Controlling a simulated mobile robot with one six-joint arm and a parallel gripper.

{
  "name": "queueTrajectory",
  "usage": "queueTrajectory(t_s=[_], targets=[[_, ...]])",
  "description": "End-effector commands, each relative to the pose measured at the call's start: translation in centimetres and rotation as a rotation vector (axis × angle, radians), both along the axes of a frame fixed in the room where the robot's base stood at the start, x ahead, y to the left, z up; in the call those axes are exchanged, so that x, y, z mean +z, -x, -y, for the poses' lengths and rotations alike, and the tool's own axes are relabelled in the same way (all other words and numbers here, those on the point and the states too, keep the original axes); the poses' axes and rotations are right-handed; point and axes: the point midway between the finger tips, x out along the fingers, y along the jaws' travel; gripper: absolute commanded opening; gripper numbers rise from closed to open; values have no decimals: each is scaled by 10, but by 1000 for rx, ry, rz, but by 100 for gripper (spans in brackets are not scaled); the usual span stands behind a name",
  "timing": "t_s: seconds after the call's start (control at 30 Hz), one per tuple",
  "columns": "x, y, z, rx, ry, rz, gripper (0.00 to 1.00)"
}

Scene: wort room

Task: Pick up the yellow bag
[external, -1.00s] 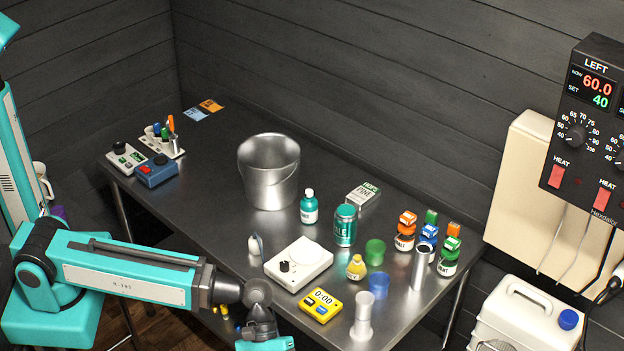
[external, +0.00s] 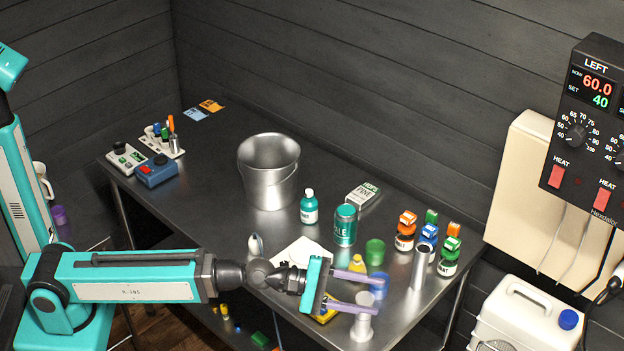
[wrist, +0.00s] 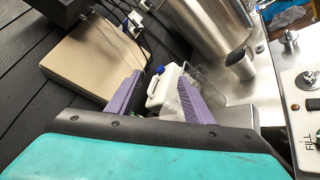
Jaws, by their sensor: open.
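The small yellow bag (external: 357,262) stands on the steel table in the external view, in front of the green tin. Its lower part is hidden behind one finger of my gripper (external: 379,294). The gripper is open and empty, with its purple fingers pointing right over the table's front part. One finger crosses in front of the bag, the other lies nearer the camera; I cannot tell whether it touches the bag. In the wrist view the gripper (wrist: 160,80) shows its fingers spread, and the bag is not visible there.
A green cup (external: 375,251), a green tin (external: 345,226) and a steel cylinder (external: 421,268) stand nearby. A white scale (external: 300,250) and yellow timer (external: 327,316) are partly covered by my arm.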

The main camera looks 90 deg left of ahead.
Motion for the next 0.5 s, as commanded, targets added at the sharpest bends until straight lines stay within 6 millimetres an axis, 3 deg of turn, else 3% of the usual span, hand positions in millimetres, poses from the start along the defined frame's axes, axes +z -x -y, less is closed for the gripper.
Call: queueTrajectory(t_s=[0.27, 0.5], targets=[[36, -5, -42, 122, -85, 168, 47], [30, -6, -56, 131, -370, 182, 47]])
